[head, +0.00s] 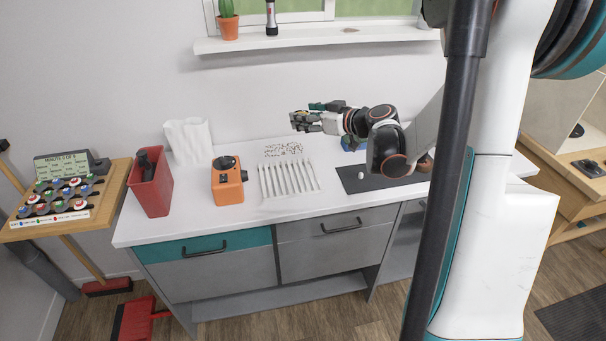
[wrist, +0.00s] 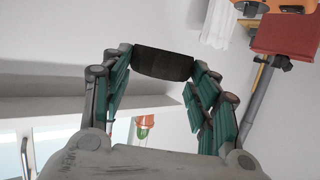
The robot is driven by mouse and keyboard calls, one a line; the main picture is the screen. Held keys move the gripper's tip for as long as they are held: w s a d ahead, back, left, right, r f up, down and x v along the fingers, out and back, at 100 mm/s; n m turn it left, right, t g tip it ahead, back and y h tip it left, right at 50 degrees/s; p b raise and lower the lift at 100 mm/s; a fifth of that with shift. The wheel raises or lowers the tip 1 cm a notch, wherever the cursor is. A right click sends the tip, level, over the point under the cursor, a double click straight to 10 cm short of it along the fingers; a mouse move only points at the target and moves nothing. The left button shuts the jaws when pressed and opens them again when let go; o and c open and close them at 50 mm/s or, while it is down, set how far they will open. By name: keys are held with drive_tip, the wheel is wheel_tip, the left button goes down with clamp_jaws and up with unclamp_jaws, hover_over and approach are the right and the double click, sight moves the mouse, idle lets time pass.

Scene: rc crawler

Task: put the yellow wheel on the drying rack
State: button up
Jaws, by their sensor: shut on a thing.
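My gripper (head: 300,121) is above the white counter, behind and a little above the drying rack in the head view. In the wrist view its fingers (wrist: 160,72) are shut on the yellow wheel (wrist: 163,64), of which a dark tyre tread shows edge-on there. A small yellowish patch shows between the fingers in the head view; the rest of the wheel is hidden. The drying rack (head: 289,180) is a white slatted rack lying on the counter, with its slots bare. The wheel is held clear of it.
An orange box (head: 228,182) and a red bin (head: 151,184) stand left of the rack. A white paper bag (head: 188,141) is behind them. Brown specks (head: 283,149) lie behind the rack. A dark mat (head: 372,181) with a small white ball is to the right.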

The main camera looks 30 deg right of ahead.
sight(311, 177)
drive_tip(key=shift+d, duration=0.55)
wheel_tip(311, 177, down, 20)
drive_tip(key=b, duration=0.7)
drive_tip(key=shift+d, duration=0.1)
drive_tip(key=shift+r, duration=0.15)
drive_tip(key=shift+s+f+b, duration=0.1)
drive_tip(key=shift+f+b, duration=0.2)
drive_tip(key=shift+b, duration=0.3)
drive_tip(key=shift+f, duration=0.1)
